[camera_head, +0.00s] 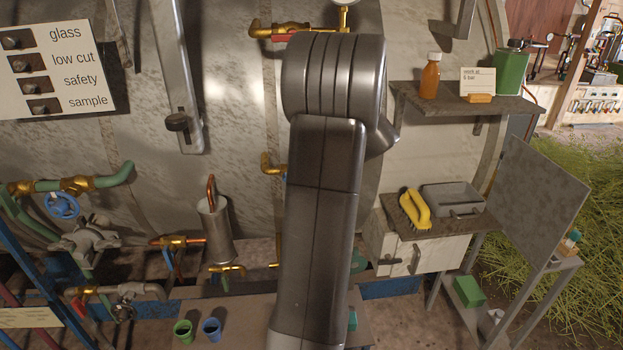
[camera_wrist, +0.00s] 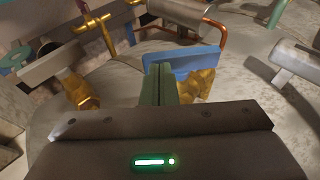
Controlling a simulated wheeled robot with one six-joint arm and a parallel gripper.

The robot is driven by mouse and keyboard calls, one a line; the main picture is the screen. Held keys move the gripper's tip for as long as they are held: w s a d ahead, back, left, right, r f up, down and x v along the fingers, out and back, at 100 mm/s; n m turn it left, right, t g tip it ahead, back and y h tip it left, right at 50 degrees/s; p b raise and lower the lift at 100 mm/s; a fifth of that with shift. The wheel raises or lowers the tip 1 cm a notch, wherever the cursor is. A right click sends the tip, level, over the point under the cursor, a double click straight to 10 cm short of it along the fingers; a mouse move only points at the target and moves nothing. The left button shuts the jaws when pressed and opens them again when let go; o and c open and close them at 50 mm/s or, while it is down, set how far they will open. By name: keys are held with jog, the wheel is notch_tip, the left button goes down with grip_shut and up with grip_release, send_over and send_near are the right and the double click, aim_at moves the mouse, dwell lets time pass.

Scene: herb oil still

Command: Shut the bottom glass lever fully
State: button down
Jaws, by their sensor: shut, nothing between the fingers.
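A flat blue lever (camera_wrist: 185,63) on a brass fitting (camera_wrist: 198,86) lies just beyond my gripper (camera_wrist: 160,68) in the wrist view. I take it for the bottom glass lever, though no label shows there. My gripper's greenish fingers are shut together with nothing between them. They overlap the lever's left part in the picture; I cannot tell whether they touch it. In the head view my arm covers the middle, hiding my gripper and this lever. A brass fitting (camera_head: 270,163) shows just left of my arm.
A metal cylinder with a copper pipe (camera_head: 215,228) stands left of my arm. A label board (camera_head: 55,70) hangs upper left. Brass and green pipework (camera_head: 75,185) fills the left. A shelf (camera_head: 460,108) and a side table (camera_head: 440,218) with a yellow brush (camera_head: 414,208) stand right.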

jog(key=shift+a+f+m+y+b, duration=0.2)
jog(key=shift+f+m+y+b, duration=0.2)
jog(key=shift+f+y+b, duration=1.9)
jog(key=shift+a+r+h+b, duration=0.1)
jog(key=shift+r+h+b, duration=0.15)
jog(key=shift+h+b, duration=0.35)
